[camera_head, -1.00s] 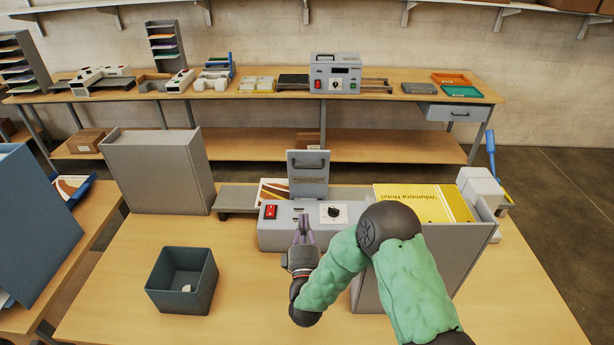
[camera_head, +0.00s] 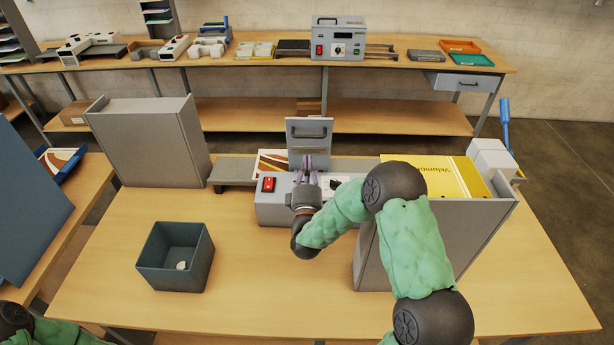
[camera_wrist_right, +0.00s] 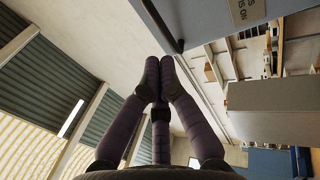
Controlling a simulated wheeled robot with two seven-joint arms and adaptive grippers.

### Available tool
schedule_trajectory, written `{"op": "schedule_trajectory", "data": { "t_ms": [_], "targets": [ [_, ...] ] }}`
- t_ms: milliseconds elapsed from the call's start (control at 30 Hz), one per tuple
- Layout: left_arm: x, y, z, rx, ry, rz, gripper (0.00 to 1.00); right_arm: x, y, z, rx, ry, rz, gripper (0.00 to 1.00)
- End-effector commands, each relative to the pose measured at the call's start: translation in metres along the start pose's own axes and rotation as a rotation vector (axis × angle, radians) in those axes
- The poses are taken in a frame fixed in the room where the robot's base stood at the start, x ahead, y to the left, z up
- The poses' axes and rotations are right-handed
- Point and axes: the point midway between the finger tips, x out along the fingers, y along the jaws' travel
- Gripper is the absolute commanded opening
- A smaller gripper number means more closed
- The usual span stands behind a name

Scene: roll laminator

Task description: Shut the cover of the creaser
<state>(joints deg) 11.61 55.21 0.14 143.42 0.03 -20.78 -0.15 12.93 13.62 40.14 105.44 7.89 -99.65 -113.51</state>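The creaser is a grey machine (camera_head: 268,211) with a red switch and a dial on its front, on the near table. Its cover (camera_head: 306,134), a grey plate with a dark handle, stands raised and upright at the back. My right gripper (camera_head: 309,160) is over the creaser, in front of the lower part of the cover. Its purple fingertips (camera_wrist_right: 159,64) are together with nothing visible between them. The labelled cover (camera_wrist_right: 205,18) also shows close to them in the right wrist view; I cannot tell whether they touch. My left gripper is out of view.
A tall grey box (camera_head: 150,145) stands left of the creaser. A grey holder (camera_head: 468,235) with yellow folders stands right, beside my right forearm. A dark open bin (camera_head: 155,272) with a small pale item sits front left. The table's front middle is clear.

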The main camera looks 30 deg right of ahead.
Motion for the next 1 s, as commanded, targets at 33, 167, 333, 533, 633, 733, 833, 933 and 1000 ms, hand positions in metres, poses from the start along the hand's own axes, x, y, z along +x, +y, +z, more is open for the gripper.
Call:
{"op": "schedule_trajectory", "data": {
  "t_ms": [33, 167, 333, 533, 633, 733, 833, 933, 1000],
  "targets": [
    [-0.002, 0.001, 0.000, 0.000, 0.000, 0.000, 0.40, 0.011, 0.001, 0.000, 0.000, -0.002, 0.003, 0.00],
    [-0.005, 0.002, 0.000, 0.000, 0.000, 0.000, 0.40, 0.033, 0.001, 0.000, 0.000, 0.000, 0.002, 0.00],
    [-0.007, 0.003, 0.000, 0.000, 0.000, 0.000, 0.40, 0.053, 0.001, 0.000, 0.000, 0.000, 0.001, 0.00],
    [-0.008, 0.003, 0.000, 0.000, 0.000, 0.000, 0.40, 0.063, 0.000, 0.000, 0.000, 0.000, 0.001, 0.00],
    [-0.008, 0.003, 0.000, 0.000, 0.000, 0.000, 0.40, 0.063, 0.000, 0.000, 0.000, 0.000, 0.001, 0.00],
    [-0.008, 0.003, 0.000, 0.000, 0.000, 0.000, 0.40, 0.063, 0.000, 0.000, 0.001, 0.000, 0.000, 0.00],
    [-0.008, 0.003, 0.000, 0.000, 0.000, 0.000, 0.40, 0.063, 0.000, 0.000, 0.001, 0.000, 0.000, 0.00],
    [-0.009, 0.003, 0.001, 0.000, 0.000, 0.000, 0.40, 0.064, 0.001, 0.000, 0.001, 0.001, -0.003, 0.00],
    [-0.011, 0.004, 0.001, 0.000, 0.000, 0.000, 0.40, 0.066, 0.002, 0.000, 0.001, 0.001, -0.011, 0.00]
  ]
}}
